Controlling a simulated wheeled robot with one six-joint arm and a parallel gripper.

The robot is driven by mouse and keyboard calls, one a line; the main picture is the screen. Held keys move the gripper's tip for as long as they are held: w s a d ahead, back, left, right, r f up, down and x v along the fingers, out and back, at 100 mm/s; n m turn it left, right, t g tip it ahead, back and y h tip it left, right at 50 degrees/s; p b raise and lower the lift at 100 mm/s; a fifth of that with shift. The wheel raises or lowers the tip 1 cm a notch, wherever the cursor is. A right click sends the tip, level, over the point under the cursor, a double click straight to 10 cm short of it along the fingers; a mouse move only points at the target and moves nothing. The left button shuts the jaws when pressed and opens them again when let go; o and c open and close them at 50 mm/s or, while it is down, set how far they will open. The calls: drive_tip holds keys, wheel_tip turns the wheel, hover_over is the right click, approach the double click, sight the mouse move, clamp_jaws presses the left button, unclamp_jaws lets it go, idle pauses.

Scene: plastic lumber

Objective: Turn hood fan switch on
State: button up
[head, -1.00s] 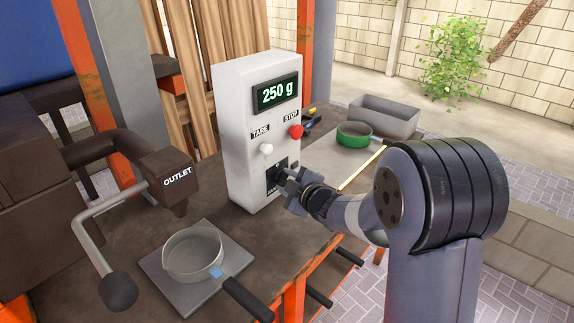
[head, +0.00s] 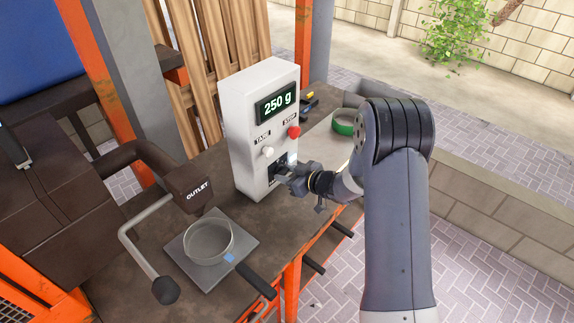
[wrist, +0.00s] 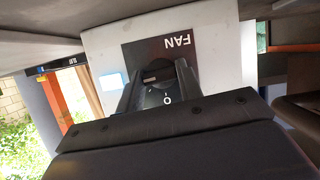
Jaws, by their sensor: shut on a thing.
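The white control box (head: 236,128) stands on the bench in the head view, with a display reading 250 g. Low on its front is a black switch panel, marked FAN in the wrist view (wrist: 140,52). The dark fan switch (wrist: 157,72) sits on this panel, between my two fingers. My gripper (head: 281,176) is at the panel and shut on the switch. A pale bluish-white patch (wrist: 112,83) shows beside the panel. The switch's exact setting is hard to tell.
Above the panel are a white TARE button (head: 267,152) and a red STOP button (head: 293,132). A pan (head: 208,242) sits on a square plate below the brown outlet (head: 190,186). A green ring (head: 343,122) lies behind my arm.

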drive_tip(key=shift+m+g+p, duration=0.3)
drive_tip(key=shift+m+p, duration=0.1)
drive_tip(key=shift+p, duration=0.1)
drive_tip(key=o, duration=1)
drive_tip(key=b+v, duration=0.1)
drive_tip(key=v, duration=1)
drive_tip(key=shift+f+b, duration=0.15)
drive_tip(key=shift+b, duration=0.2)
drive_tip(key=shift+w, duration=0.1)
